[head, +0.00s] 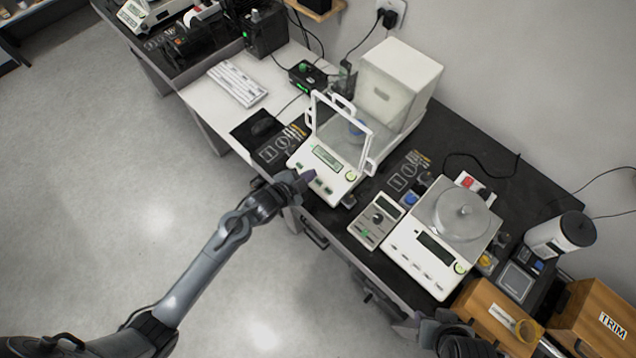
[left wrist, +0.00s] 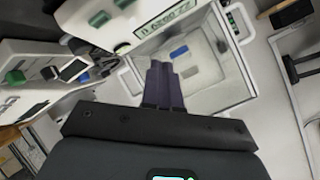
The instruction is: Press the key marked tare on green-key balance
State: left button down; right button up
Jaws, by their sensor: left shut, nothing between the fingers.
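The balance with green keys (head: 337,187) is the white one with a clear draft shield, on the dark bench. Its lit display (head: 327,157) shows digits, and the display also appears in the left wrist view (left wrist: 165,22). Green keys (left wrist: 100,18) lie along the front panel; their markings are too small to read. My left gripper (head: 307,175) is shut and empty, at the panel's front left edge by the keys. Its dark purple fingertips (left wrist: 165,70) show in the left wrist view; I cannot tell whether they touch. My right gripper (head: 422,325) is dark and partly seen at the bottom.
A second white balance (head: 420,262) with a round pan stands to the right, with a small grey control box (head: 376,219) beside it. Wooden boxes (head: 497,316) stand at lower right. The floor at left is clear.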

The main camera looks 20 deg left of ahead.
aim_at(318, 182)
pick_arm(q)
jog(key=shift+w+d+f+b, duration=0.15)
jog(key=shift+w+f+b, duration=0.15)
jog(key=shift+f+b, duration=0.75)
jog(key=shift+w+d+f+b, duration=0.15)
jog(key=shift+w+f+b, duration=0.15)
jog(key=shift+f+b, duration=0.75)
jog(key=shift+w+d+f+b, duration=0.15)
jog(key=shift+w+f+b, duration=0.15)
jog(key=shift+f+b, duration=0.7)
jog(key=shift+f, duration=0.25)
jog(key=shift+w+f, duration=0.15)
jog(key=shift+f, duration=0.2)
